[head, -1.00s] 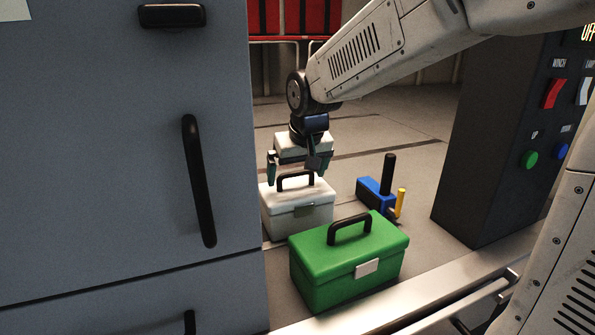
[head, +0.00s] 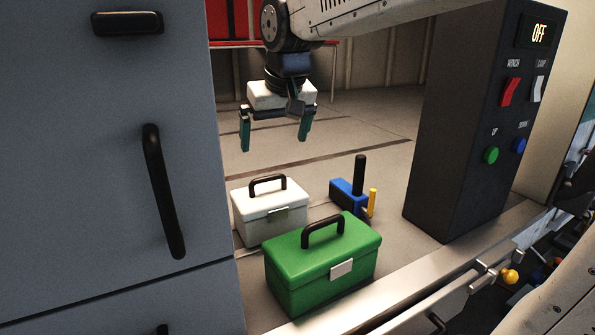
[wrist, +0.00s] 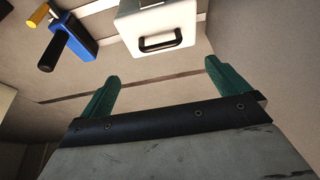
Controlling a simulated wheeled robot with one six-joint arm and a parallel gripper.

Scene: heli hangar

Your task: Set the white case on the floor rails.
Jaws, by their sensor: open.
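The white case (head: 270,218) stands upright on the hangar floor behind the green case, its black handle (head: 268,184) up. My gripper (head: 275,143) is open and empty, above and apart from the handle. In the wrist view the white case (wrist: 157,22) lies beyond the two spread green fingers (wrist: 162,70), with nothing between them. Thin floor strips show, one dark strip (head: 330,159) behind the case and a pale strip (wrist: 114,40) meeting the case's side. The case's underside is hidden, so its exact seat on the rails cannot be told.
A green case (head: 320,270) stands close in front of the white one. A blue tool with a black grip (head: 347,195) and yellow peg stands to the right. A grey cabinet (head: 80,200) borders the left, a dark control panel (head: 455,130) the right. Floor behind is clear.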

